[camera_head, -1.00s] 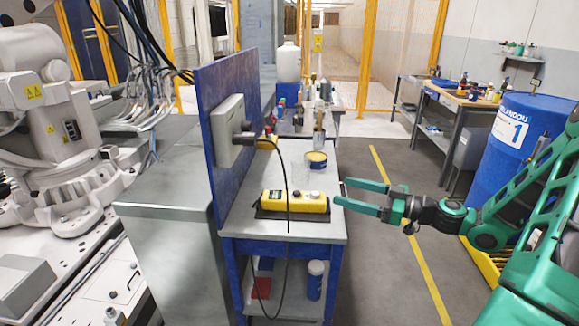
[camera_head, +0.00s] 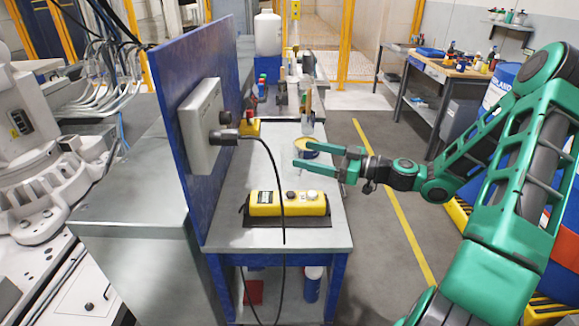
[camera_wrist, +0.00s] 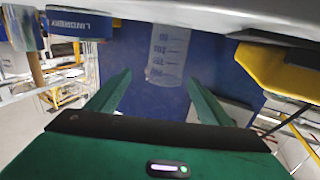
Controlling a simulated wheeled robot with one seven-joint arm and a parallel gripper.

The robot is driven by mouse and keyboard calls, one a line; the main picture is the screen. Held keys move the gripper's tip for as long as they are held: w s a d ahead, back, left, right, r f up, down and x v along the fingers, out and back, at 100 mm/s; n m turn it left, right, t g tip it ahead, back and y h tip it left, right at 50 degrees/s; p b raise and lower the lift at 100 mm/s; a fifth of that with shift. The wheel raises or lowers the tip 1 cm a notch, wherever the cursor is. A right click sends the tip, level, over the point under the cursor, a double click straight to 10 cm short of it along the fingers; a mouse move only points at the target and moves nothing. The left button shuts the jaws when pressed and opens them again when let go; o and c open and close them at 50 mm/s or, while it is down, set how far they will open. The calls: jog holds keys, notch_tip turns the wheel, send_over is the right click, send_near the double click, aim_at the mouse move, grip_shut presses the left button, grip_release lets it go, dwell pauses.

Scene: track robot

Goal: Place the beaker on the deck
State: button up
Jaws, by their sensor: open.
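The beaker (camera_wrist: 167,55) is clear, with graduation marks. In the wrist view it shows ahead of my open fingers, between their lines, against a blue panel. That view is upside down, so the beaker stands on the grey bench top along its upper edge. My gripper (camera_head: 296,154) is open and empty, reaching over the right side of the blue-framed bench (camera_head: 240,225). It also shows in the wrist view (camera_wrist: 160,76). I cannot clearly make out the beaker in the head view, and cannot tell which surface is the deck.
A yellow control box (camera_head: 270,204) lies on a dark mat nearer the front, with a black cable hanging over it. A yellow-and-blue tin (camera_head: 309,148) stands by my upper finger. A blue upright panel (camera_head: 192,165) bounds the bench's left side. Bottles and brushes stand farther back.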

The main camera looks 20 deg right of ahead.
aim_at(282, 151)
jog(key=x, duration=0.4)
jog(key=shift+s+a+f, duration=0.15)
jog(key=shift+a+f, duration=0.05)
jog(key=shift+a, duration=0.15)
jog(key=shift+w+a, duration=0.4)
jog(key=shift+a, duration=0.05)
jog(key=c, duration=1.2)
jog(key=shift+r, duration=0.2)
jog(key=shift+c, duration=0.2)
